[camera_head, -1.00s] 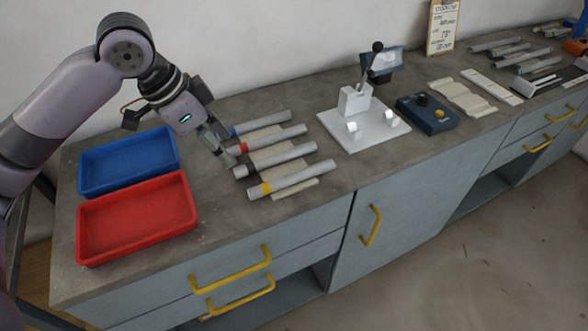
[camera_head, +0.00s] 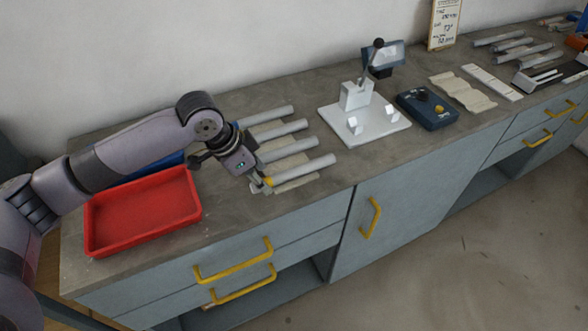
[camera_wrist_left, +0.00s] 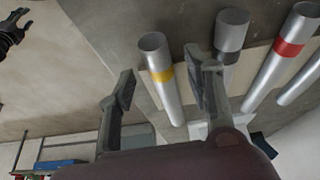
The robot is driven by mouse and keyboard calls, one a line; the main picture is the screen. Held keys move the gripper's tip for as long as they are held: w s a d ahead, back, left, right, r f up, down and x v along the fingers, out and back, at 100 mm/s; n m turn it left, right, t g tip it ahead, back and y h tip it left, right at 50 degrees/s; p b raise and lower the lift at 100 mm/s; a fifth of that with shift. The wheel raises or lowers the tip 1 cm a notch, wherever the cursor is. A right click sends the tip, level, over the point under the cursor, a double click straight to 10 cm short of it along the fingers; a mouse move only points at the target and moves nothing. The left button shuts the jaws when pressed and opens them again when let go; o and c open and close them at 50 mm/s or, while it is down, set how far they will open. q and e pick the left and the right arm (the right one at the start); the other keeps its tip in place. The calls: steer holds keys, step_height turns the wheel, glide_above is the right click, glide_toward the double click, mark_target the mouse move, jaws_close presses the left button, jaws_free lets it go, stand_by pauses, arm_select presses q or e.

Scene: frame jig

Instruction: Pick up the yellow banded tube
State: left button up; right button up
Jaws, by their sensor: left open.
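The yellow banded tube (camera_head: 308,168) is grey with a yellow band near its front-left end. It lies nearest the bench's front edge in a row of tubes. My left gripper (camera_head: 260,183) is at the banded end, partly hiding it. In the left wrist view the tube (camera_wrist_left: 165,88) shows between the two open fingers of the left gripper (camera_wrist_left: 160,75), with a visible gap on the left finger's side. Whether the right finger touches it is unclear. A dark jointed part (camera_wrist_left: 12,28) at the wrist view's upper left looks like my right gripper; its jaws are unclear.
The black banded tube (camera_wrist_left: 230,32) lies close beside the right finger, with the red banded tube (camera_wrist_left: 288,50) beyond it. A red tray (camera_head: 145,212) and a mostly hidden blue tray (camera_head: 150,168) stand left. A white fixture (camera_head: 365,130) stands right of the tubes.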

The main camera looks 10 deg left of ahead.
arm_select(q)
steer(key=shift+x, duration=1)
steer(key=shift+c, duration=0.2)
steer(key=shift+r, duration=0.1)
jaws_close()
